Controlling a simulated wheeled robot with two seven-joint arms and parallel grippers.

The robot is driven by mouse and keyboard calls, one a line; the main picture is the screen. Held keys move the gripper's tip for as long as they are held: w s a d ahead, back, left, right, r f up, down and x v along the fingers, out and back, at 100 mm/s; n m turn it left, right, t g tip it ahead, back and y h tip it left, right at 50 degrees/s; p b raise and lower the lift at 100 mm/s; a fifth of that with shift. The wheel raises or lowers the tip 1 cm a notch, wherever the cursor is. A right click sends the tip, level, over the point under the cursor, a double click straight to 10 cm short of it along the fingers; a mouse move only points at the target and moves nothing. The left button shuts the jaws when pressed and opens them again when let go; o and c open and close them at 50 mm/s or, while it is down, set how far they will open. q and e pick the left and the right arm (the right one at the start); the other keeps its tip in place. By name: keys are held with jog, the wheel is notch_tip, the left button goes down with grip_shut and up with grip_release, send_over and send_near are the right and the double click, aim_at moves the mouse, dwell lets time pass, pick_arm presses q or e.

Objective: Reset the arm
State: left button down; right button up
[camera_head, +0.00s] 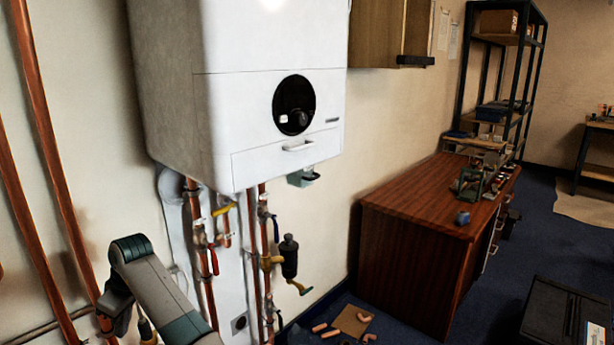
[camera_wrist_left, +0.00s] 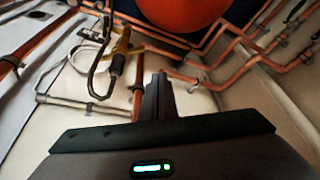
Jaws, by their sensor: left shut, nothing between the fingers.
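My left arm (camera_head: 165,290) comes up at the lower left of the head view, in front of the wall and its copper pipes. It is bent, with a grey and dark green casing. My left gripper (camera_wrist_left: 159,95) shows in the left wrist view with its dark fingers together and nothing between them. Copper pipes on the wall lie beyond the fingertips. I cannot tell whether the fingers touch any pipe. My right arm and gripper are not in view.
A white boiler (camera_head: 265,110) hangs on the wall, with copper pipes (camera_head: 268,235) and a red valve handle (camera_head: 213,260) below it. A wooden cabinet (camera_head: 420,230) stands at the right. A black case (camera_head: 565,315) is at the lower right. Blue floor lies between them.

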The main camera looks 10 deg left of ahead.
pick_arm(q)
jog(key=s+d+f+m+t+y, duration=0.2)
jog(key=s+f+m+t+y, duration=0.1)
jog(key=s+f+m, duration=0.55)
jog(key=s+d+f+m+h, duration=0.3)
jog(key=s+d+f+m, duration=0.1)
jog(key=s+d, duration=0.5)
jog(key=s+d+f+m+h, duration=0.2)
jog(key=s+d+f+m, duration=0.15)
jog(key=s+d, duration=0.5)
jog(key=s+d+f+m+h, duration=0.3)
jog(key=s+d+f, duration=0.1)
jog(key=s+d, duration=0.5)
jog(key=w+d+f+t, duration=0.1)
jog(key=f, duration=1.5)
jog(key=w+d+f+t, duration=0.1)
jog(key=d+f, duration=0.1)
jog(key=f, duration=1.5)
jog(key=shift+d+h, duration=0.2)
jog(key=shift+h, duration=0.1)
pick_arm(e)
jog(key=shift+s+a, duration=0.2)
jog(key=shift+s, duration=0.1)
